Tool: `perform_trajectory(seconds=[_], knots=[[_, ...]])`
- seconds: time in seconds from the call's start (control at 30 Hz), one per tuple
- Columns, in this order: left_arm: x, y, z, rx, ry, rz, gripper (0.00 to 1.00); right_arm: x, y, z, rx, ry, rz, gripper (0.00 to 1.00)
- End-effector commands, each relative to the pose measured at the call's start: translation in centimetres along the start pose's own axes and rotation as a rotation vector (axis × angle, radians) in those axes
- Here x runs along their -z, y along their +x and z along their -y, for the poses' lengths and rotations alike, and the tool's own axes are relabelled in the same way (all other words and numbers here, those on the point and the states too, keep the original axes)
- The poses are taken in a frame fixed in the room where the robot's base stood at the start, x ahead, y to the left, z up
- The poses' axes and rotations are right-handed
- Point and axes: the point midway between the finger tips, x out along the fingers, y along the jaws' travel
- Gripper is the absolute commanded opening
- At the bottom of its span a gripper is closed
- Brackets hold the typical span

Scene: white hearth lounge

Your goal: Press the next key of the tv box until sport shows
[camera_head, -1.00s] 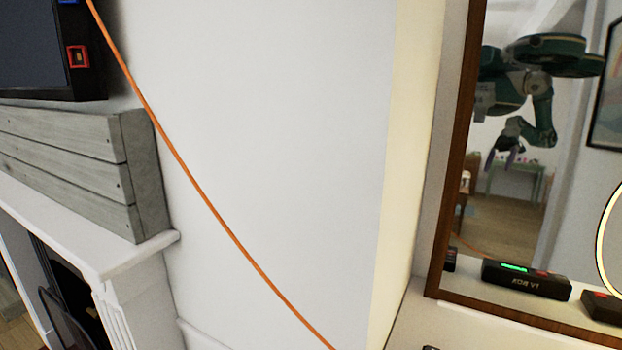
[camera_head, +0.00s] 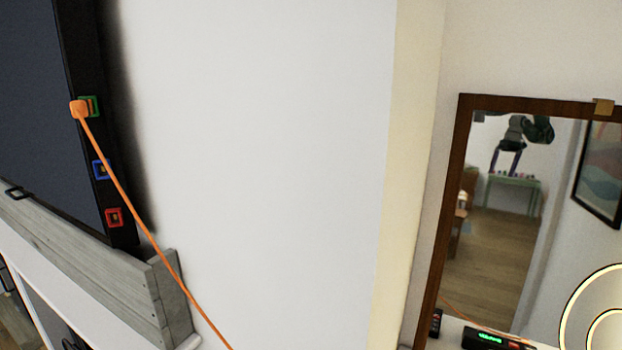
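A dark box with a green lit display (camera_head: 488,338) shows at the bottom of the mirror, seen as a reflection; its lettering is too small to read. I cannot see its keys. The television (camera_head: 40,110) hangs at the left, with a dark screen and green, blue and red framed ports down its right side. An orange cable (camera_head: 150,226) has its plug (camera_head: 78,109) at the green port and runs down to the right. Neither gripper shows directly; part of my robot appears in the mirror.
A wood-framed mirror (camera_head: 445,215) stands at the right, with a glowing ring lamp (camera_head: 598,290) before it. A grey wooden mantel (camera_head: 100,270) lies below the television. The white wall (camera_head: 270,150) between is bare apart from the cable.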

Motion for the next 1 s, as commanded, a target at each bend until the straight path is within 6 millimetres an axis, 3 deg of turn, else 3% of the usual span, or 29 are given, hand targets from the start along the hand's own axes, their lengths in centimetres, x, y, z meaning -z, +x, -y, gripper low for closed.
perform_trajectory(seconds=[0.27,1.0], knots=[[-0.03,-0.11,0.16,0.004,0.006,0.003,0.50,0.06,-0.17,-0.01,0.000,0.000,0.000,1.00],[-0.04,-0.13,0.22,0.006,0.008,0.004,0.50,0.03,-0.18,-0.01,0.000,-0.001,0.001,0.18]])
